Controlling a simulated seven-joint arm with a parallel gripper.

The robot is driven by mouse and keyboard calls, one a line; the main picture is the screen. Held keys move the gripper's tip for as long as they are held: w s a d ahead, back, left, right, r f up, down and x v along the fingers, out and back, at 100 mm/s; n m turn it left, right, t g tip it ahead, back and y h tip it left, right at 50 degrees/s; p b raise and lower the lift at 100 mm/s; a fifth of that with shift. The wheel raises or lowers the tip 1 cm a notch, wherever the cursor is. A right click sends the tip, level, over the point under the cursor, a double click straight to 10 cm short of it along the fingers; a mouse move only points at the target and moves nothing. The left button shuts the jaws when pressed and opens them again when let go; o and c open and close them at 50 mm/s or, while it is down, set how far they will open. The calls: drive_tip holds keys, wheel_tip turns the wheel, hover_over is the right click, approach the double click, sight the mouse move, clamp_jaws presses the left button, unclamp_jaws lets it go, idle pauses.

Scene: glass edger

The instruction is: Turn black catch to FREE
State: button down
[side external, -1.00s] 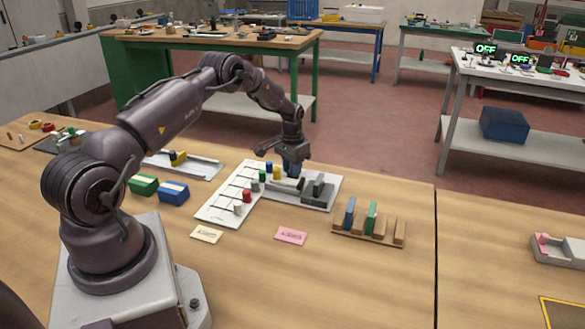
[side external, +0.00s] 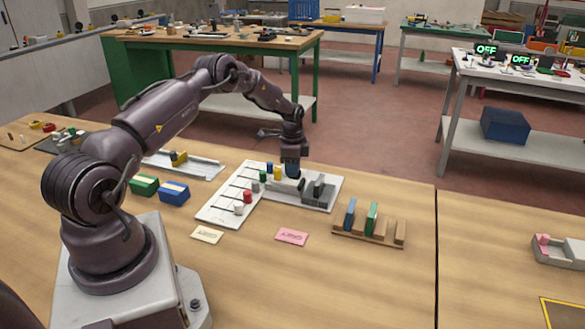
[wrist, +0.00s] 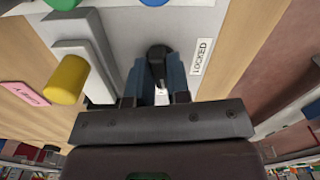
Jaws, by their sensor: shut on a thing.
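The black catch (wrist: 158,56) shows in the wrist view between the blue fingers of my gripper (wrist: 158,78). My gripper is shut on it. A white label reading LOCKED (wrist: 202,56) sits on the grey panel (wrist: 118,20) just right of the catch. No FREE label can be made out. In the side view my gripper (side external: 292,172) points down at the board with the grey blocks (side external: 318,190), and it hides the catch there.
In the side view a white board with coloured pegs (side external: 225,207) lies left of the gripper. A wooden rack (side external: 370,235) stands right.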

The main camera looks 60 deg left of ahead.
drive_tip(key=shift+m, duration=1)
drive_tip(key=c, duration=1.1)
unclamp_jaws()
wheel_tip(320, 180, up, 13)
drive_tip(key=shift+r, duration=0.1)
